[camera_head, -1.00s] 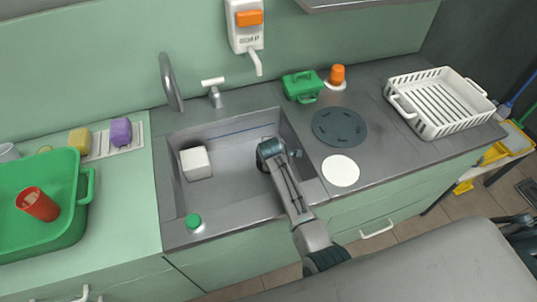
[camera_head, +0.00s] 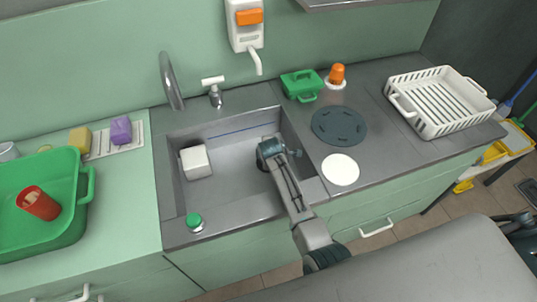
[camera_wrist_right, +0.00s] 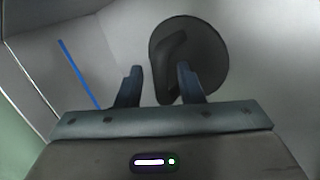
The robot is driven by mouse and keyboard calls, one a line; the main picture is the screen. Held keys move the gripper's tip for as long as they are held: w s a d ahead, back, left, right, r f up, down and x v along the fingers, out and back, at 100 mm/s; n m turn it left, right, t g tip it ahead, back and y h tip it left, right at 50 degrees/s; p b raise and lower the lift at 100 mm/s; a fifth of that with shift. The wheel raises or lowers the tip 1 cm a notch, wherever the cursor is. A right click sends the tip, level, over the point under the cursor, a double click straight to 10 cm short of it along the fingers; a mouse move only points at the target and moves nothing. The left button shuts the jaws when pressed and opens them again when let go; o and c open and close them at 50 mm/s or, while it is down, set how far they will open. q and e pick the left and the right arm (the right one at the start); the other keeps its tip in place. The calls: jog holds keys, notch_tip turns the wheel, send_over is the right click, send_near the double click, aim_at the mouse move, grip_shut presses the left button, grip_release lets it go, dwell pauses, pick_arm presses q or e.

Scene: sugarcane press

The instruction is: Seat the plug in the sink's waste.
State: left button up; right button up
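The sink (camera_head: 226,133) is a grey rectangular basin in the counter. My right gripper (camera_head: 268,152) reaches down into its right part; its fingers are mostly hidden in the head view. In the right wrist view, a dark round disc with a raised curved handle (camera_wrist_right: 210,55), which looks like the plug, lies ahead. My right gripper (camera_wrist_right: 159,70) is open, with the handle's near end between its two fingers; I cannot tell whether they touch it. The waste cannot be made out, so I cannot tell whether the disc is in it. My left gripper is not in view.
A white block (camera_head: 196,162) lies in the sink's left part. A green-topped knob (camera_head: 194,221) is on the front rim. The tap (camera_head: 171,82) rises behind the basin. A green tray (camera_head: 82,215) stands left; a white rack (camera_head: 456,124) stands right.

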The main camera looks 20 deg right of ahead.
jog(key=shift+s+f, duration=0.15)
jog(key=shift+s, duration=0.05)
